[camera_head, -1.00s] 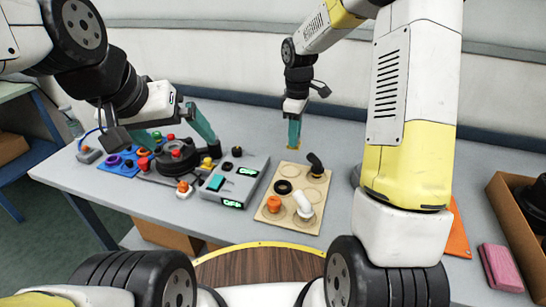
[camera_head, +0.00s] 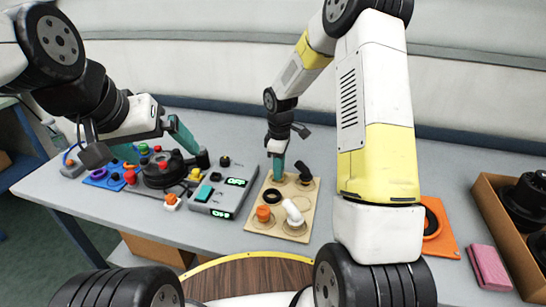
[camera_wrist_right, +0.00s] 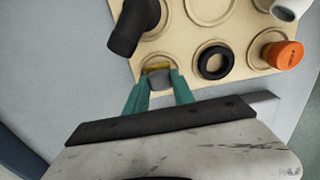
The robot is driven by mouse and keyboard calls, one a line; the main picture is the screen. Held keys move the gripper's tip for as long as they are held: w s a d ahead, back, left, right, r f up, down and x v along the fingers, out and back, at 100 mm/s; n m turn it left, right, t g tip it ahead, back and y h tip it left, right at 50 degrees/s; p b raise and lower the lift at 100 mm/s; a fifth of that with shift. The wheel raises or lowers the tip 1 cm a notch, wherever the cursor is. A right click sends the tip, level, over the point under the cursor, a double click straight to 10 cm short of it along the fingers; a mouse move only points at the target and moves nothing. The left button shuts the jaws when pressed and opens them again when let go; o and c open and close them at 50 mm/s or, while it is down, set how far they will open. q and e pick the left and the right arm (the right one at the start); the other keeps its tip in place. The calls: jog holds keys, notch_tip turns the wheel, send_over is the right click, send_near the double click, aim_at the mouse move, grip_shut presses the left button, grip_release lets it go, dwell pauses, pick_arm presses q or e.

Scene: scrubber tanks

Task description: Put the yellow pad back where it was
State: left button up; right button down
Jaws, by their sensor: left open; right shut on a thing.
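My right gripper (camera_wrist_right: 157,88) is shut on the small yellow pad (camera_wrist_right: 157,69), whose edge shows between the fingertips in the wrist view. The pad is at a round marked spot along the edge of the tan board (camera_wrist_right: 180,46). Whether it touches the board I cannot tell. In the head view my right gripper (camera_head: 279,178) is at the back left corner of the board (camera_head: 279,220), and the pad is hidden there. My left gripper (camera_head: 158,146) is open and empty, above the black round device (camera_head: 163,170).
The board also bears a black elbow (camera_wrist_right: 131,26), a black ring (camera_wrist_right: 215,62), an orange cap (camera_wrist_right: 283,54) and a white elbow (camera_head: 293,212). A grey box with green displays (camera_head: 222,190) stands left of it. A pink pad (camera_head: 489,267) and a cardboard box (camera_head: 503,235) are at right.

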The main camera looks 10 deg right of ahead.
jog(key=shift+f, duration=0.1)
jog(key=c, duration=1.1)
grip_release()
jog(key=shift+o, duration=0.2)
notch_tip(320, 180, up, 12)
jog(key=s+d+r+m+t, duration=0.25)
jog(key=s+r+m, duration=0.35)
jog(key=s+r, duration=0.55)
jog(key=s+r+m+t+y, duration=0.2)
jog(key=s+m, duration=0.4)
jog(key=s, duration=0.7)
jog(key=shift+s+r+m+t, duration=0.25)
jog(key=shift+r+m+t, duration=0.15)
jog(key=shift+r+t, duration=0.4)
jog(key=shift+f, duration=0.1)
